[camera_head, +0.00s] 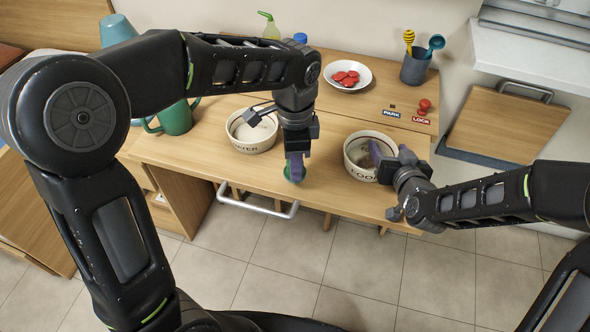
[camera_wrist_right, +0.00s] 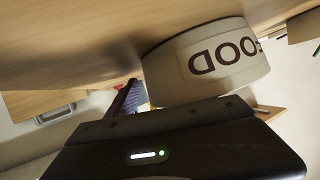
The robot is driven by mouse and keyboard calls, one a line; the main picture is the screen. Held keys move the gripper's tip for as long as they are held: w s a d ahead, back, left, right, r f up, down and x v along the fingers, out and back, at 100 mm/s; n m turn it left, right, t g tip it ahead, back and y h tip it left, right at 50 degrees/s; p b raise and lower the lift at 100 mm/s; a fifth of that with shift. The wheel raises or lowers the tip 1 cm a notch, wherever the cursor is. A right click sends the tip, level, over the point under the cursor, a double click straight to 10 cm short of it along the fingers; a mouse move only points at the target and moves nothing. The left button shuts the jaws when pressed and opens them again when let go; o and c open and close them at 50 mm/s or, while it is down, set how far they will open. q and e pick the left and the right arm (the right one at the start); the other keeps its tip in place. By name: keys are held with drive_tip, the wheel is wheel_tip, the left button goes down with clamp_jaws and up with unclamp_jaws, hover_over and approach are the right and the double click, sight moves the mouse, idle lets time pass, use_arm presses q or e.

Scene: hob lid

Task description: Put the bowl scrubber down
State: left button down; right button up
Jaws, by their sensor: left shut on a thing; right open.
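The bowl scrubber (camera_head: 290,176), of which a green rim shows, is at the front part of the wooden table between two bowls. My left gripper (camera_head: 295,160) points down and is shut on it, hiding most of it. I cannot tell whether the scrubber touches the tabletop. My right gripper (camera_head: 382,152) is open at the right side of the white FOOD bowl (camera_head: 358,166), its purple finger over the bowl's inside. In the right wrist view the FOOD bowl (camera_wrist_right: 215,65) is close to the gripper; contact is unclear.
The WATER bowl (camera_head: 250,140) stands left of the scrubber. A white plate of red pieces (camera_head: 348,76), a utensil cup (camera_head: 414,68), PARK and LOCK labels and a red knob (camera_head: 424,106) lie behind. A green mug (camera_head: 175,118) is at left. A handle (camera_head: 258,205) juts from the front.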

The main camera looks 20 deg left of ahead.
use_arm(q)
drive_tip(key=shift+f, duration=1.8)
drive_tip(key=shift+f, duration=0.15)
drive_tip(key=c, duration=1)
unclamp_jaws()
drive_tip(key=shift+o, duration=0.2)
wheel_tip(320, 180, up, 12)
drive_tip(key=shift+r, duration=0.15)
drive_tip(key=shift+o, duration=0.3)
